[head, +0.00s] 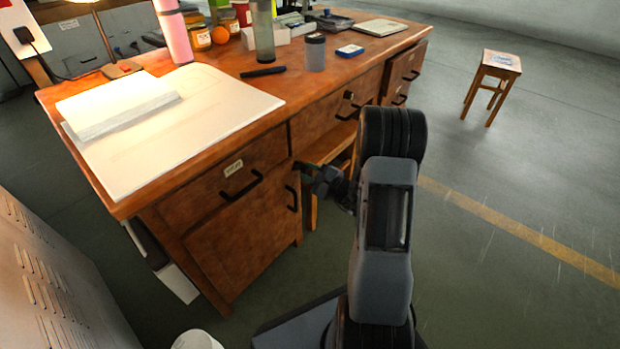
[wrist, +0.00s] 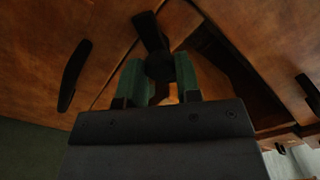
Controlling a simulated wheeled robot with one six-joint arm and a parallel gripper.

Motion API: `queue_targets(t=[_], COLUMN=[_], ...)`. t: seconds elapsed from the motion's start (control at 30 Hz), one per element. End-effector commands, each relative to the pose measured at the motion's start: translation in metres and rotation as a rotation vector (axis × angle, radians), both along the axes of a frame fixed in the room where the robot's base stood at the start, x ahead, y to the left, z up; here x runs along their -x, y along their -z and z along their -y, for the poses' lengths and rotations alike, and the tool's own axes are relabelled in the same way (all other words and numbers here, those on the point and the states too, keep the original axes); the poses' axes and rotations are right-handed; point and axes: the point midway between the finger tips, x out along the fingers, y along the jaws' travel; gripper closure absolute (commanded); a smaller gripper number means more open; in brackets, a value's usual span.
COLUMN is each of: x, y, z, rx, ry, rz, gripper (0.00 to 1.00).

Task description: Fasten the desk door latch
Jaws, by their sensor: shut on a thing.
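The wooden desk's door (head: 235,245) is below a labelled drawer at the desk's near end. It looks closed, with its black pull handle (head: 292,197) near the right edge; the handle also shows in the wrist view (wrist: 73,76). The black latch (wrist: 149,30) is in the wrist view, a short lever with a round hub, at the door's upper corner. My gripper (wrist: 159,68) is shut on the latch, one green finger on each side of the hub. In the head view my gripper (head: 312,172) is at that corner and hides most of the latch.
The desk top (head: 220,75) holds a paper pad, bottles, jars and a black marker. A stool (head: 497,75) stands far right. A louvred metal cabinet (head: 50,280) is at the lower left, a white bin (head: 197,341) at the bottom.

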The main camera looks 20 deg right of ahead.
Motion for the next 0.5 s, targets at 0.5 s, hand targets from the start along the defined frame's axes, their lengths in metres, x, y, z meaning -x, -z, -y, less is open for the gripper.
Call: queue_targets(t=[0.5], x=[0.0005], y=[0.0019], z=[-0.0003], rx=[0.382], ry=[-0.001], rz=[0.173], gripper=[0.92])
